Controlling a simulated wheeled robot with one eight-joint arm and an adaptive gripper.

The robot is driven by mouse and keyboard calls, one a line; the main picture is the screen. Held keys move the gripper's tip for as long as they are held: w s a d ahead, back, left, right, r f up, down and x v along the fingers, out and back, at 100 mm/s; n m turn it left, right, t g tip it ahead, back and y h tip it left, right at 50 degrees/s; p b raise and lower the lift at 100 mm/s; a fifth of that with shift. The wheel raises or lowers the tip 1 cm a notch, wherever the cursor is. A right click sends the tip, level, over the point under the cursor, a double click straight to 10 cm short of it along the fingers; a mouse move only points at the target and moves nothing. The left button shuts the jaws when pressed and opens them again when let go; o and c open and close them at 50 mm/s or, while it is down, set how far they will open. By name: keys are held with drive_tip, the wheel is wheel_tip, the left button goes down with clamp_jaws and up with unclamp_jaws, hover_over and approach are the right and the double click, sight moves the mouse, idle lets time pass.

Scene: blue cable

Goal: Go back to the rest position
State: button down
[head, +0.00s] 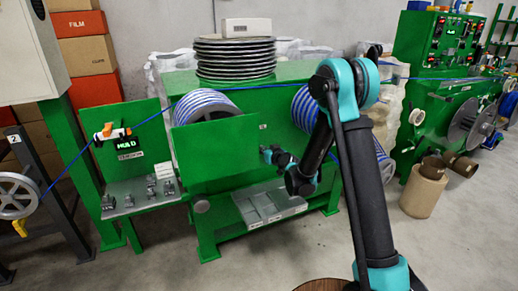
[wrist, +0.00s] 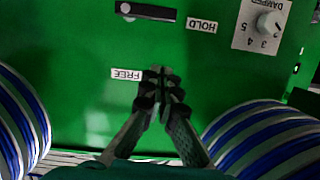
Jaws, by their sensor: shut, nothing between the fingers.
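My gripper (head: 268,152) is at the end of my bent arm, in front of the green machine (head: 215,150) between two blue-and-white striped rolls. In the wrist view my gripper (wrist: 163,78) has its fingertips together with nothing between them, over the green panel (wrist: 90,40). A FREE label (wrist: 126,74) is just left of the fingertips, and a HOLD label (wrist: 202,25) is above right. A dark lever (wrist: 150,12) lies nearly level at the top. I cannot tell whether the fingertips touch the panel.
A blue cable (head: 70,160) runs from the left spool (head: 15,195) over the striped rolls to the right machine. An orange-and-white lever (head: 113,133) is on the left panel. A DAMPER dial (wrist: 268,22) is upper right. Grey floor (head: 440,250) is free at right front.

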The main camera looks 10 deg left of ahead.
drive_tip(key=shift+s+d, duration=0.15)
drive_tip(key=shift+s, duration=0.05)
drive_tip(key=s+d+r+g+h, duration=0.25)
drive_tip(key=s+d, duration=0.35)
drive_tip(key=d, duration=0.3)
drive_tip(key=s+d+f+m+g+h, duration=0.2)
drive_tip(key=s+d+m+h, duration=0.1)
drive_tip(key=s+d, duration=0.9)
drive_tip(key=s+d+f+m+g+h, duration=0.3)
drive_tip(key=s+d, duration=1)
drive_tip(key=s, duration=0.9)
drive_tip(key=shift+f+g, duration=0.35)
